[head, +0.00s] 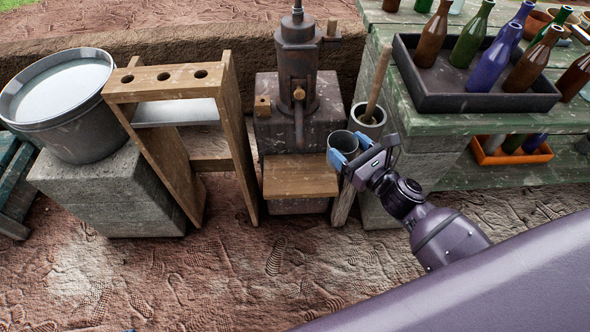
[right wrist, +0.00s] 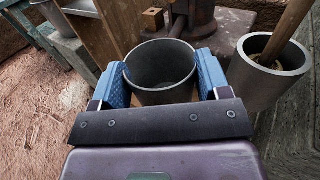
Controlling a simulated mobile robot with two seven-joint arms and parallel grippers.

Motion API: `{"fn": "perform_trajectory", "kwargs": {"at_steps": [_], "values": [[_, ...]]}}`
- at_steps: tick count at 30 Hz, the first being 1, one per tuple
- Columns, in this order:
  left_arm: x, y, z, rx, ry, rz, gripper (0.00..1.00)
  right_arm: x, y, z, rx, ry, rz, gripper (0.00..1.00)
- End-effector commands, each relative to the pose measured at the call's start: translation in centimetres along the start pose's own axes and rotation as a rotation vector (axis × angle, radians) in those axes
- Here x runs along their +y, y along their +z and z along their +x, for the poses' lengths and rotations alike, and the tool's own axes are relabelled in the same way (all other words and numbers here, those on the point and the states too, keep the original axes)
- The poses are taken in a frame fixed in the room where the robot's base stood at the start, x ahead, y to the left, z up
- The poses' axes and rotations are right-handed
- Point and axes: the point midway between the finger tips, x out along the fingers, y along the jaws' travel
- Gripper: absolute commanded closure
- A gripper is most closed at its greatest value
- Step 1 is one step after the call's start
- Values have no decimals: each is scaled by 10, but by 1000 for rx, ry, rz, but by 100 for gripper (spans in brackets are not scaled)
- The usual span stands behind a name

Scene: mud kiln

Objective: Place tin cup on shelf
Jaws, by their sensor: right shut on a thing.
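The tin cup (head: 343,141) is a grey metal cup, upright and empty inside. My right gripper (head: 346,155) is shut on it, with a blue finger pad on each side; the right wrist view also shows the cup (right wrist: 160,68) between the pads. The cup is beside the right edge of a small wooden shelf (head: 300,176) that juts out in front of a dark metal pump-like device. I cannot tell whether the cup touches anything below. My left gripper is not in view.
A mortar with a wooden pestle (head: 370,122) stands just behind and right of the cup. A wooden rack with holes (head: 172,82) stands left of the device. A dark tray of bottles (head: 440,92) is on the green table. A bucket (head: 62,105) sits on a block.

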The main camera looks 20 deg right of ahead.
Motion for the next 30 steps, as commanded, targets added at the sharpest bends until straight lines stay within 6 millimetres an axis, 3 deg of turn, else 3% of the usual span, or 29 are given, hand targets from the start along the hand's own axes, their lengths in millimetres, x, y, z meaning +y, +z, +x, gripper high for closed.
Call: {"fn": "perform_trajectory", "kwargs": {"at_steps": [1,3,6,10,17,20,30], "values": [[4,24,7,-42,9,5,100,-2,-48,-6,30,19,15,53],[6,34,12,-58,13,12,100,-6,-78,-11,28,54,15,54],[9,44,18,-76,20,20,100,-10,-115,-19,23,98,15,54],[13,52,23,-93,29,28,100,-15,-149,-29,13,144,9,54],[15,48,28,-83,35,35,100,-18,-167,-31,-7,181,0,54],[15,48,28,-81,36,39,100,-15,-166,-18,-11,184,-1,54],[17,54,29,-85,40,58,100,-2,-165,54,-10,184,0,54]]}}
